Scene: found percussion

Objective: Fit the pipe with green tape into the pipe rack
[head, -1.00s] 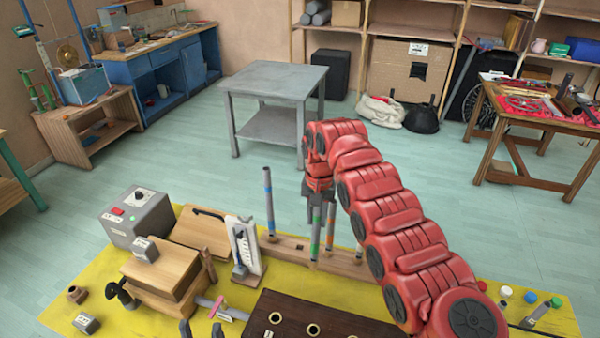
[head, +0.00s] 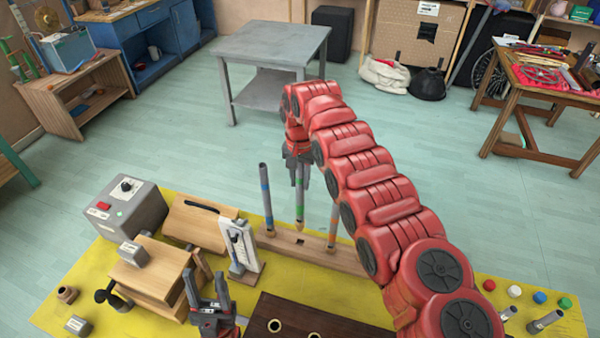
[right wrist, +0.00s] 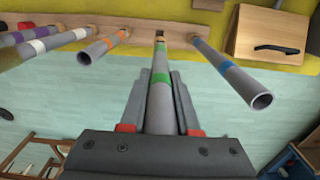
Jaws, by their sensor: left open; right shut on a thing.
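The grey pipe with green tape (head: 299,205) is upright in my right gripper (head: 300,180), which is shut on it. The wooden pipe rack (head: 285,241) lies along the mat's back edge. The pipe's lower end appears just above an empty dark hole in the rack; I cannot tell the exact gap. The right wrist view shows the green-taped pipe (right wrist: 160,85) between the fingers, its far end close to the rack (right wrist: 195,20). A blue-taped pipe (head: 265,190) stands in the rack to the left, an orange-taped one (head: 333,228) to the right. My left gripper (head: 206,290) is open and empty at the front.
Further pipes with white and purple tape (right wrist: 45,45) stand along the rack, hidden behind my arm in the head view. A white metronome-like stand (head: 242,245), wooden boxes (head: 150,270) and a grey control box (head: 130,210) are on the left. A dark board with holes (head: 290,315) is in front.

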